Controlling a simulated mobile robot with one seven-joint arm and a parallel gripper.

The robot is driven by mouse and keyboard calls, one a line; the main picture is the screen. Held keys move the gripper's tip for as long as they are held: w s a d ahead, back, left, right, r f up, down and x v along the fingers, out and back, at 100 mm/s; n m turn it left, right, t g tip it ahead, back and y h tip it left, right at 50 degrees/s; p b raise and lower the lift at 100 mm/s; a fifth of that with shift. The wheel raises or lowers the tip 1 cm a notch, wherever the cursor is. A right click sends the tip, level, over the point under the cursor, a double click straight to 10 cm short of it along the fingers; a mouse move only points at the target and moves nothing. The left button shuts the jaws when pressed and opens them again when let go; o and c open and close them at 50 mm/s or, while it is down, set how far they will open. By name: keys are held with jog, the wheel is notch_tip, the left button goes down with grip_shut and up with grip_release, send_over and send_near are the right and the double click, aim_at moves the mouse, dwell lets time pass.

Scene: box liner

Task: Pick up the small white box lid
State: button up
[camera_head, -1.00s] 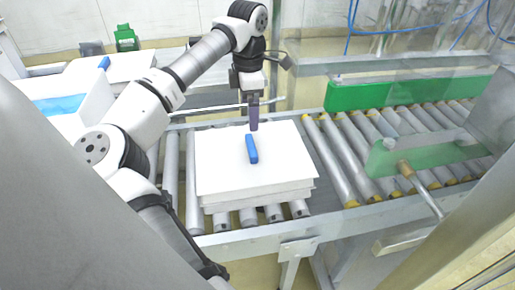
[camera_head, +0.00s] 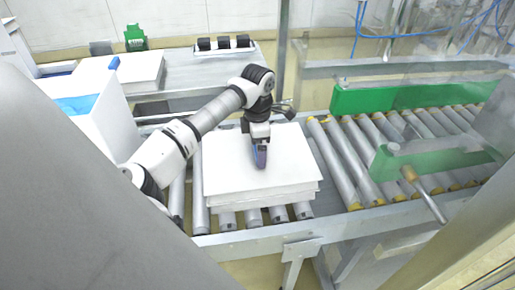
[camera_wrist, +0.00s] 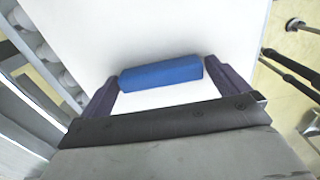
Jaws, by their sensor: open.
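The white box lid (camera_head: 228,172) lies flat on top of a white stack on the roller conveyor. A blue handle bar (camera_wrist: 162,74) is on its top and shows between my fingers in the wrist view. The white lid surface (camera_wrist: 120,30) fills the middle of that view. My gripper (camera_wrist: 160,83) is open, with one dark finger at each end of the blue bar. In the head view my gripper (camera_head: 260,158) is low over the lid and mostly hides the bar. I cannot tell whether the fingers touch it.
A white box with blue inside (camera_head: 85,110) stands at left. Another white lid with a blue handle (camera_head: 135,70) lies on the back table. Green guards (camera_head: 400,95) flank the rollers at right. Rollers (camera_head: 345,165) right of the stack are clear.

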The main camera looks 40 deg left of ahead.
jog(key=c, duration=0.8)
jog(key=shift+r, duration=0.2)
